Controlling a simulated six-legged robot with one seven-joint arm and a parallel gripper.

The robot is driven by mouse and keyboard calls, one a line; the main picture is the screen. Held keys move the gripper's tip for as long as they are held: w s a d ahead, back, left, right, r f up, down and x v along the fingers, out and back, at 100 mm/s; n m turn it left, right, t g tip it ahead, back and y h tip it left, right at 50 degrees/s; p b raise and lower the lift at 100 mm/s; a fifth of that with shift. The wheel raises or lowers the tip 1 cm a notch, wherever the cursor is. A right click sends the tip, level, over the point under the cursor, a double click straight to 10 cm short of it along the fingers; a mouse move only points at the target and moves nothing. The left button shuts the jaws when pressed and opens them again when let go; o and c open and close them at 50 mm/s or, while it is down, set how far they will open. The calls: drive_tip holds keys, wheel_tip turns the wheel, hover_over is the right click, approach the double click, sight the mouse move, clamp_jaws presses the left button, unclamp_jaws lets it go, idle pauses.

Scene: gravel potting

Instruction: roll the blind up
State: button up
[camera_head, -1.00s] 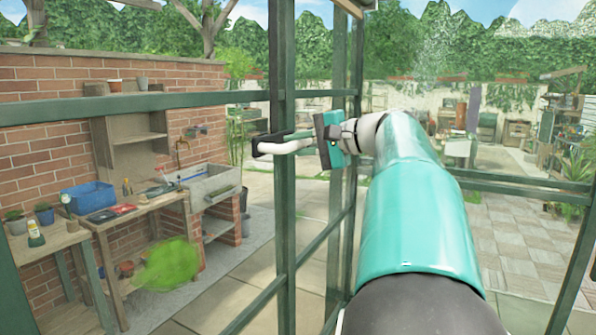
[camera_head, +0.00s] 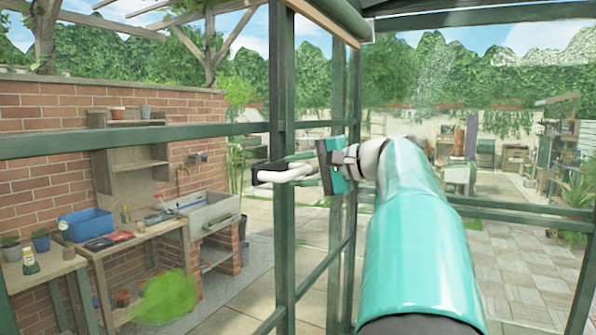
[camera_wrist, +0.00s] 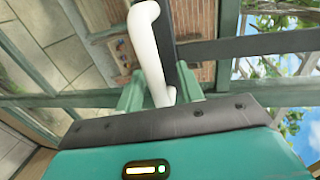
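My gripper (camera_head: 260,174) is at the end of my teal arm, before the green frame posts in the head view. No hanging blind cloth is clear in either view.
A green upright post (camera_head: 283,240) stands close to my gripper, with a green crossbar (camera_head: 130,137) to the left. A potting bench (camera_head: 130,238) with a blue crate (camera_head: 86,225) and a sink (camera_head: 211,212) stand by the brick wall (camera_head: 50,180). Paving (camera_head: 500,250) at right looks open.

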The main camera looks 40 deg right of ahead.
drive_tip(key=v, duration=1.3)
drive_tip(key=shift+s, duration=0.25)
drive_tip(key=shift+w+a, duration=0.1)
drive_tip(key=w+a+f+n+g, duration=0.2)
drive_tip(key=w+a+f+g, duration=0.1)
drive_tip(key=a+f, duration=0.65)
drive_tip(key=w+a+f+n+g, duration=0.25)
drive_tip(key=a+f, duration=0.45)
drive_tip(key=a, duration=0.5)
drive_tip(key=s+a+f+n+g+h, duration=0.1)
drive_tip(key=s+a+f+n+h, duration=0.1)
drive_tip(key=s+a+f+n, duration=0.2)
drive_tip(key=s+a+f+n+g+h, duration=0.2)
drive_tip(key=s+a+f+n, duration=0.3)
drive_tip(key=a+f, duration=0.5)
wheel_tip(320, 180, down, 6)
drive_tip(key=shift+s+r+h, duration=0.1)
drive_tip(key=shift+s+h, duration=0.2)
drive_tip(key=shift+h, duration=0.4)
drive_tip(key=shift+s+d+g, duration=0.1)
drive_tip(key=shift+s+g, duration=0.1)
drive_tip(key=shift+g, duration=0.05)
